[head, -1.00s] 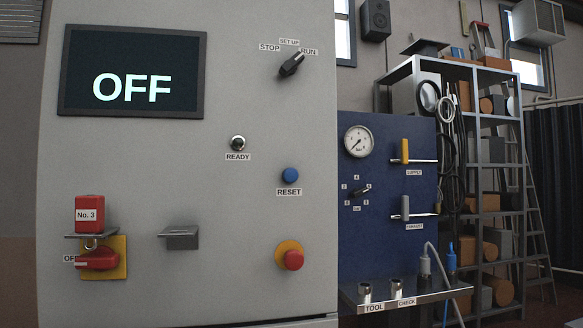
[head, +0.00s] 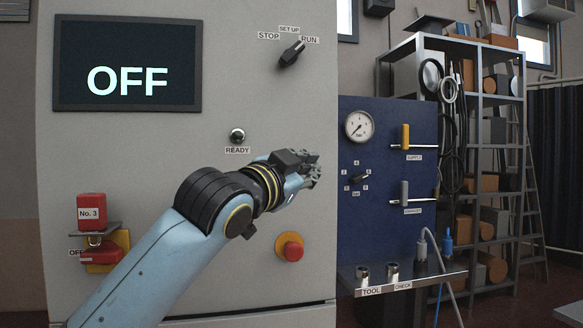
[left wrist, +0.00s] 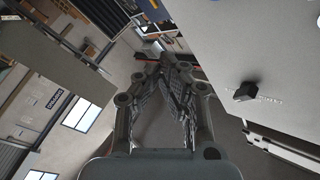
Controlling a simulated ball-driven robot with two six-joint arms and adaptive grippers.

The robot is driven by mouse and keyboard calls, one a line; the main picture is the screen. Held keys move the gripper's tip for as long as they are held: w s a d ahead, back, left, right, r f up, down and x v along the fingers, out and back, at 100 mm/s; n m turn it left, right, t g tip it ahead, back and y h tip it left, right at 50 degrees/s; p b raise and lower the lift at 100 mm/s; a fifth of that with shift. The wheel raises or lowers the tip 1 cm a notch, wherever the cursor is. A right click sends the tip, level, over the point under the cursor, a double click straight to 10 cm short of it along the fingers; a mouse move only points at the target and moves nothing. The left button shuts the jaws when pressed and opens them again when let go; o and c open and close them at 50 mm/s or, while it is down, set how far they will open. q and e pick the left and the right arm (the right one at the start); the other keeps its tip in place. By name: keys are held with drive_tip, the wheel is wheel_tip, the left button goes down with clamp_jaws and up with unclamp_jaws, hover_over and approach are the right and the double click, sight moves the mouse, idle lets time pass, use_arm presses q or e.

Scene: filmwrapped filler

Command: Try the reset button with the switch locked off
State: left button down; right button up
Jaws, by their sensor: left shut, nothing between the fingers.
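The red switch handle (head: 100,255) sits on a yellow plate beside an OFF label, and the red padlock (head: 91,206) marked No. 3 is just above it. The display (head: 128,62) reads OFF. My left arm reaches across the cabinet front (head: 240,30) from the lower left. My left gripper (head: 314,170) is shut and empty, in front of the area below and right of the READY lamp (head: 237,135). The blue reset button and its label are hidden behind my arm and gripper. The gripper also shows in the left wrist view (left wrist: 165,65). My right gripper is out of view.
A selector knob (head: 291,54) points toward RUN. A red stop button (head: 291,250) is below my gripper. A blue panel (head: 385,120) with a gauge (head: 359,126) and valve levers stands to the right, above a shelf (head: 420,278). A storage rack (head: 478,95) stands behind it.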

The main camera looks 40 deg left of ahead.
use_arm(q)
drive_tip(key=w+a+b, duration=0.1)
drive_tip(key=w+a, duration=0.4)
drive_tip(key=a, duration=0.1)
drive_tip(key=shift+w+a, duration=0.4)
idle(1.4)
drive_tip(key=shift+w+a, duration=0.1)
drive_tip(key=shift+w+a, duration=0.15)
drive_tip(key=shift+a, duration=0.05)
